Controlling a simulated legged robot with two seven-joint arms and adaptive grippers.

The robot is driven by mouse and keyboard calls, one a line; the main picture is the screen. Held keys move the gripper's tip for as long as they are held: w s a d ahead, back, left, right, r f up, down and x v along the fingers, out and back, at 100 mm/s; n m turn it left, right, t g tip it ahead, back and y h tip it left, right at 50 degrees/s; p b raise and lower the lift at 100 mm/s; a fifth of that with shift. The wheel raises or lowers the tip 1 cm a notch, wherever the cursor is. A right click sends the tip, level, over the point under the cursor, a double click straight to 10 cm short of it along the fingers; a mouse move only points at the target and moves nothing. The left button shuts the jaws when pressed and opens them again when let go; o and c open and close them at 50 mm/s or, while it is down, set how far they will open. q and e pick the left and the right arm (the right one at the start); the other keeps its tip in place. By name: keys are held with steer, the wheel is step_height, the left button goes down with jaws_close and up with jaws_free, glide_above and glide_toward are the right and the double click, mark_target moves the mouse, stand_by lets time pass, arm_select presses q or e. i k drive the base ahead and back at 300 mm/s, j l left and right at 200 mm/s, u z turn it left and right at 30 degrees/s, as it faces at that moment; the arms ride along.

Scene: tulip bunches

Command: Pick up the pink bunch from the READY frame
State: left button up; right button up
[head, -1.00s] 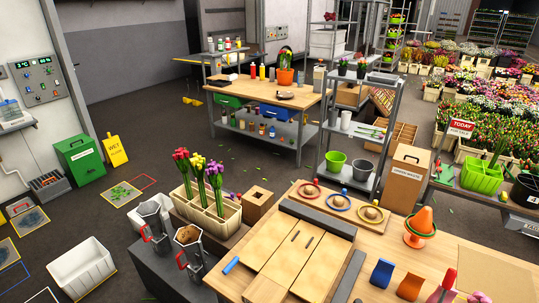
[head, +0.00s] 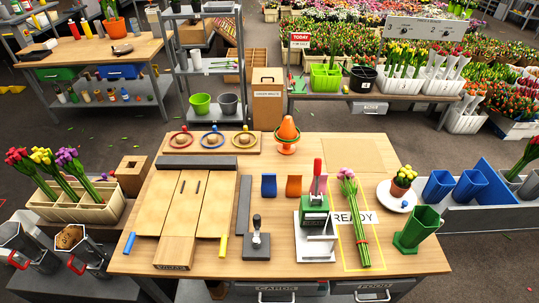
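The pink bunch (head: 354,215) lies on the wooden table inside the yellow-outlined READY frame (head: 376,266). Its pink and pale heads (head: 347,175) point to the back of the table and its green stems run toward the front edge. A red band (head: 361,241) wraps the lower stems. The READY label (head: 341,217) is partly covered by the bunch. Neither of my grippers shows in the head view.
A green and white stamping device (head: 315,222) with a red handle stands just left of the bunch. A green vase (head: 417,230) and a small tulip pot on a saucer (head: 385,194) stand to its right. A wooden board (head: 198,222) fills the table's left.

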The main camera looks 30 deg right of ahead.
mark_target(345, 174)
steer(key=l+z, duration=0.1)
steer(key=z, duration=1.85)
